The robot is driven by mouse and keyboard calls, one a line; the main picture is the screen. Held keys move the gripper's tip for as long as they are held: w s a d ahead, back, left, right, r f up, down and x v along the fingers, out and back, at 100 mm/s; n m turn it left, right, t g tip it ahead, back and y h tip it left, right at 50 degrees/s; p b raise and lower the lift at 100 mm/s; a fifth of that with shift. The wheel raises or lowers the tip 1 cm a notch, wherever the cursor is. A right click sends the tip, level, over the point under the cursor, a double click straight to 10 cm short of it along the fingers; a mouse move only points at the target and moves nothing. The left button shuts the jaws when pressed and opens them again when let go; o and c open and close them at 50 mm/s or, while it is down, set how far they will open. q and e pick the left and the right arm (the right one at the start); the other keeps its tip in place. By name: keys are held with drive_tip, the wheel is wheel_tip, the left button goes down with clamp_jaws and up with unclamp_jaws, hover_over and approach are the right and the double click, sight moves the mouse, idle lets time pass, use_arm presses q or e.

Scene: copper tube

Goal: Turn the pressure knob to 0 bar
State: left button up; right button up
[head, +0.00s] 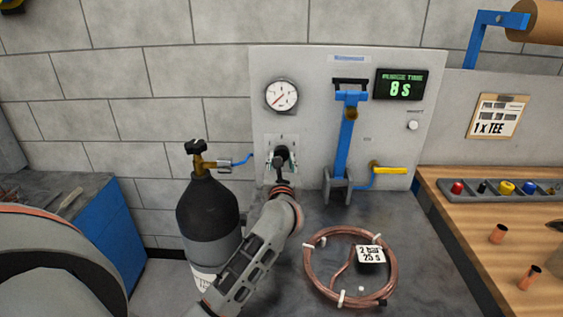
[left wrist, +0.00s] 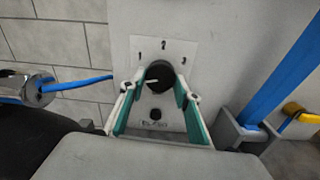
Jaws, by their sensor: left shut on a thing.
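The black pressure knob (left wrist: 160,75) sits on the grey panel, with a scale plate (left wrist: 150,48) around it. In the left wrist view it lies between the two fingertips of my left gripper (left wrist: 156,90), which is shut on it. In the head view my left gripper (head: 282,165) reaches up to the panel and covers most of the knob. A light pointer line on the knob points left in the wrist view. The round pressure gauge (head: 282,96) is above the knob, and its red needle points to the lower left. My right gripper is not in view.
A dark gas cylinder (head: 208,215) with a blue hose stands left of my arm. A blue lever (head: 346,145) and a yellow handle (head: 390,170) are right of the knob. A copper coil (head: 312,272) with a "2 bar 25 s" tag lies on the bench.

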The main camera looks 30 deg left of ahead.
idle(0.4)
use_arm(q)
drive_tip(key=o, duration=1.1)
drive_tip(key=v, duration=1.2)
drive_tip(key=shift+f, duration=0.1)
